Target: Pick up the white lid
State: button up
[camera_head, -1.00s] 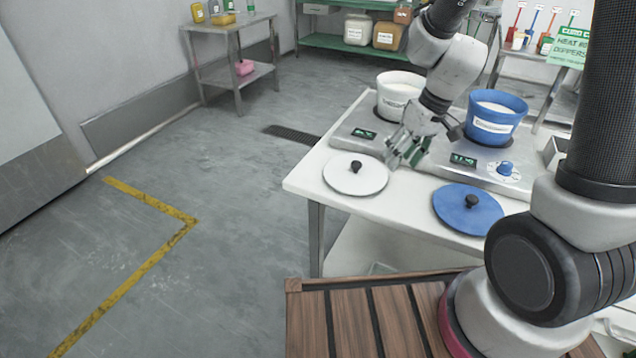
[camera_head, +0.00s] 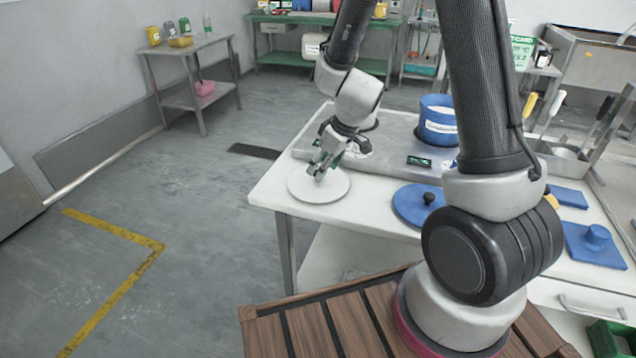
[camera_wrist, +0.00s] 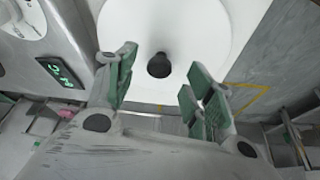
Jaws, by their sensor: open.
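The white lid (camera_head: 318,190) lies flat on the left end of the white table, near its edge. In the wrist view the white lid (camera_wrist: 200,40) fills the upper middle, with its small black knob (camera_wrist: 159,65) near the centre. My gripper (camera_head: 322,167) is over the lid and hides the knob in the head view. In the wrist view my gripper (camera_wrist: 156,84) is open, with one green-padded finger on each side of the knob. The knob lies just beyond the line of the fingertips; I cannot tell the height gap.
A blue lid (camera_head: 412,206) with a dark knob lies on the table to the right. A blue bucket (camera_head: 437,122) stands behind on a metal scale. The scale display (camera_wrist: 61,73) is left of the lid in the wrist view. The floor left of the table is clear.

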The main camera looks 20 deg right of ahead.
jog(key=shift+x, duration=1.2)
jog(key=c, duration=1.1)
jog(key=shift+c, duration=0.2)
